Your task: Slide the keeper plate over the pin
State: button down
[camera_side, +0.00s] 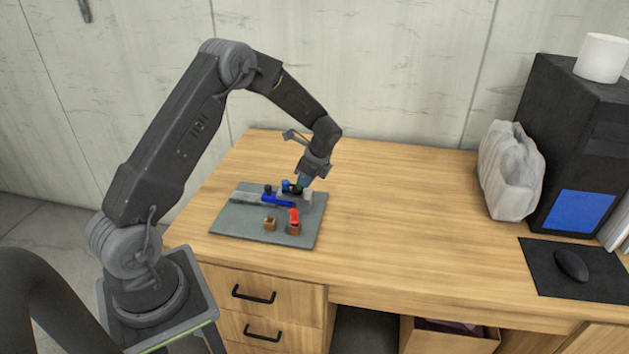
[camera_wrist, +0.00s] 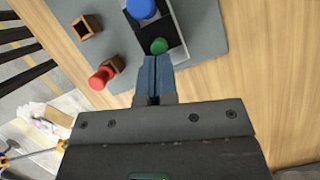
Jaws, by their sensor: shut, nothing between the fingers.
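My gripper (camera_side: 300,182) is low over the far right part of the grey mat. In the wrist view its blue-grey fingers (camera_wrist: 154,62) are shut together, and their tips appear right beside a green knob (camera_wrist: 159,46). The green knob stands on a dark plate (camera_wrist: 147,35), which may be the keeper plate. A blue round knob (camera_wrist: 141,8) stands farther along and shows in the side view (camera_side: 285,184). I cannot tell which part is the pin. A blue bar (camera_side: 280,201) with a black knob (camera_side: 267,189) lies near a grey rail (camera_side: 246,197).
An open wooden block (camera_wrist: 86,27) and a second block (camera_wrist: 115,65) with a red piece (camera_wrist: 102,77) sit on the grey mat (camera_side: 232,222).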

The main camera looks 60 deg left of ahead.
jog(key=shift+s+f, duration=0.1)
jog(key=shift+s, duration=0.05)
jog(key=shift+d, duration=0.25)
jog(key=d+r+n+t, duration=0.1)
jog(key=d+r, duration=0.4)
jog(key=r, duration=0.3)
jog(key=d+r+n+t, duration=0.1)
jog(key=d+r, duration=0.4)
jog(key=r, duration=0.4)
jog(key=s+d+r+n+t+h, duration=0.1)
jog(key=s+d+r+n+t, duration=0.15)
jog(key=s+d+r, duration=0.35)
jog(key=s+d+r+n+t+h, duration=0.1)
jog(key=s+d+n, duration=0.2)
jog(key=s, duration=0.5)
jog(key=s+d+n+t+h, duration=0.1)
jog(key=s+d+n, duration=0.3)
jog(key=s, duration=0.5)
jog(key=shift+s+r+t+h, duration=0.2)
jog(key=shift+r+t+h, duration=0.2)
jog(key=shift+t, duration=0.25)
